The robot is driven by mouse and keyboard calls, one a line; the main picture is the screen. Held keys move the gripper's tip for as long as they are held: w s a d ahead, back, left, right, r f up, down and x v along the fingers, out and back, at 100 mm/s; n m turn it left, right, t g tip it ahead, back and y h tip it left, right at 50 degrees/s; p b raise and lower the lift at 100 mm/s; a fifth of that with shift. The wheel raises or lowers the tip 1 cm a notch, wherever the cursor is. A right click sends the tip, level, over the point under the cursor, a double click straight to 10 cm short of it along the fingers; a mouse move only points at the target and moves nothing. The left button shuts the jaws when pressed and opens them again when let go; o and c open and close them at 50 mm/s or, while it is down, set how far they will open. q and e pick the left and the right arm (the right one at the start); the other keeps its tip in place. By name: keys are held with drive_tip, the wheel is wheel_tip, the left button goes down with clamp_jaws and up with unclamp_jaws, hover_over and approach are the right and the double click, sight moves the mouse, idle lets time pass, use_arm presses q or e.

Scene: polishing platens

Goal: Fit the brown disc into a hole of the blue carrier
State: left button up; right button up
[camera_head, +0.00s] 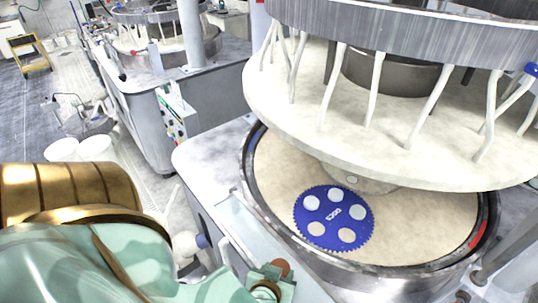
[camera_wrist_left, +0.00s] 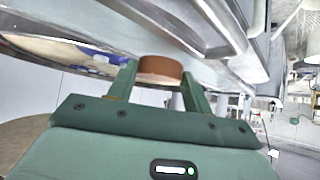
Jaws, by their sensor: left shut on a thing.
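The blue carrier (camera_head: 333,212) is a toothed round plate lying on the beige platen, with several round holes around a white mark. Three holes look pale grey; the two nearest me show a beige like the platen. My left gripper (camera_head: 272,279) is shut on the brown disc (camera_head: 281,267), outside the platen's rim and nearer to me than the carrier. In the left wrist view the brown disc (camera_wrist_left: 160,70) sits between the two green fingers, its far side hidden. The disc is apart from the carrier. My right gripper is not in view.
The beige lower platen (camera_head: 425,225) lies inside a dark metal rim (camera_head: 385,280). A large upper platen (camera_head: 300,115) with white hoses hangs over its back part. White buckets (camera_head: 96,148) stand on the floor at left. The platen right of the carrier is bare.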

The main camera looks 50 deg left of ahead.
use_arm(q)
drive_tip(key=w+a+b, duration=0.1)
drive_tip(key=w+b, duration=0.1)
drive_tip(key=w, duration=0.4)
drive_tip(key=w+a+b, duration=0.1)
drive_tip(key=w+b, duration=0.1)
drive_tip(key=w, duration=0.4)
drive_tip(key=w+a+b, duration=0.1)
drive_tip(key=w, duration=0.6)
drive_tip(key=shift+a+f+b, duration=0.1)
drive_tip(key=shift+a+b, duration=0.05)
drive_tip(key=shift+b, duration=0.25)
drive_tip(key=w+f+b, duration=0.2)
drive_tip(key=f, duration=0.1)
drive_tip(key=w+f+b, duration=0.1)
drive_tip(key=shift+a+f+b, duration=0.25)
drive_tip(key=shift+f+b, duration=0.55)
drive_tip(key=shift+f, duration=0.4)
drive_tip(key=shift+f, duration=0.25)
drive_tip(key=o, duration=1)
drive_tip(key=shift+o, duration=0.2)
